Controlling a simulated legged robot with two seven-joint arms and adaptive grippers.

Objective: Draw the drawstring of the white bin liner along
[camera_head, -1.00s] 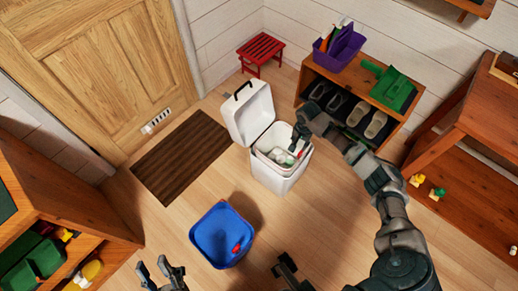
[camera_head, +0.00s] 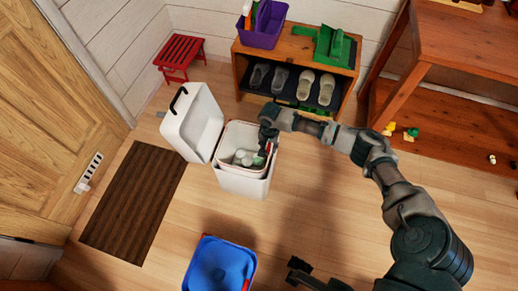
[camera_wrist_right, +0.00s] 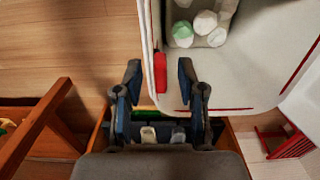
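The white bin liner (camera_wrist_right: 262,60) lines an open white bin (camera_head: 241,184), with light crumpled items inside. Its red drawstring (camera_wrist_right: 300,66) runs along the rim, and a thicker red tab (camera_wrist_right: 160,72) stands out at one side. My right gripper (camera_wrist_right: 160,80) is open at the bin's rim. Its two fingers are apart, with the red tab between and just beyond their tips; no grip on it shows. In the head view the right gripper (camera_head: 267,142) is at the bin's right edge, covering part of the rim.
The bin's raised lid (camera_head: 193,122) stands to its left. A shoe rack (camera_head: 300,50) is behind, a red stool (camera_head: 180,58) behind left, a blue tub (camera_head: 219,265) in front. A brown mat (camera_head: 133,205) lies left; the floor right of the bin is clear.

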